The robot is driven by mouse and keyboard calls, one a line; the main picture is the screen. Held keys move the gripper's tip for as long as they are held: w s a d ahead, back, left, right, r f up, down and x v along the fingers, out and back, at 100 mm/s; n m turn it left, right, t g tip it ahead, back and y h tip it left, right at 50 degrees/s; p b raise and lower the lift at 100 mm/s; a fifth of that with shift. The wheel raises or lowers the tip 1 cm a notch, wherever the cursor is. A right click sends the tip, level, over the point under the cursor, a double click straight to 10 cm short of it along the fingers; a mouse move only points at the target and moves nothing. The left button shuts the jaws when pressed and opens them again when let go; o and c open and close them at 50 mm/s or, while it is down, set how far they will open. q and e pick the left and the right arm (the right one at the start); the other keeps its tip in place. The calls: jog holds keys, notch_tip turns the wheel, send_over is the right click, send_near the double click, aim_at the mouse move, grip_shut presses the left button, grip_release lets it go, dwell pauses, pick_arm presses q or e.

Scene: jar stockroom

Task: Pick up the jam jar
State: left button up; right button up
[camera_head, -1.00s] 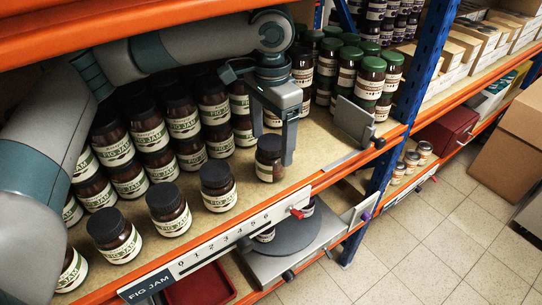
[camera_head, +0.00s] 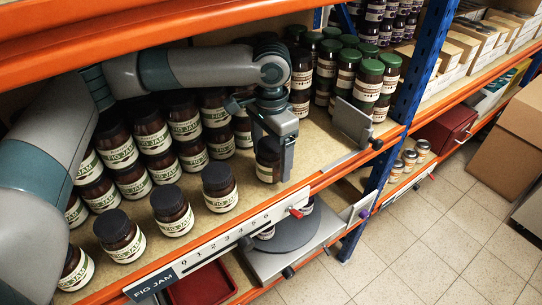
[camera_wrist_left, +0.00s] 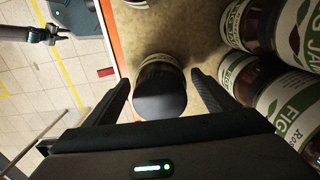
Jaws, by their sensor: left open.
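A fig jam jar (camera_head: 267,165) with a dark lid and cream label stands upright near the shelf's front edge, at the right end of the front row. My left gripper (camera_head: 273,160) is open, pointing down, with its fingers on either side of this jar. In the left wrist view, the jar's dark lid (camera_wrist_left: 160,100) lies between the two open fingers (camera_wrist_left: 162,92), with a visible gap on each side. No grip on the jar shows. What looks like my right gripper (camera_wrist_left: 58,33) is small at the upper left of the left wrist view.
More fig jam jars (camera_head: 220,187) stand close to the left and behind. Green-lidded jars (camera_head: 368,82) stand behind to the right, near a grey divider plate (camera_head: 352,122). The orange shelf edge (camera_head: 330,178) with a number strip (camera_head: 235,238) runs in front. Bare shelf lies right of the jar.

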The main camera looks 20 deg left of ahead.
jog(key=shift+d, duration=0.2)
pick_arm(q)
jog(key=c, duration=1.8)
pick_arm(e)
jog(key=shift+d, duration=0.15)
pick_arm(q)
jog(key=shift+r, duration=0.1)
jog(key=shift+c, duration=0.2)
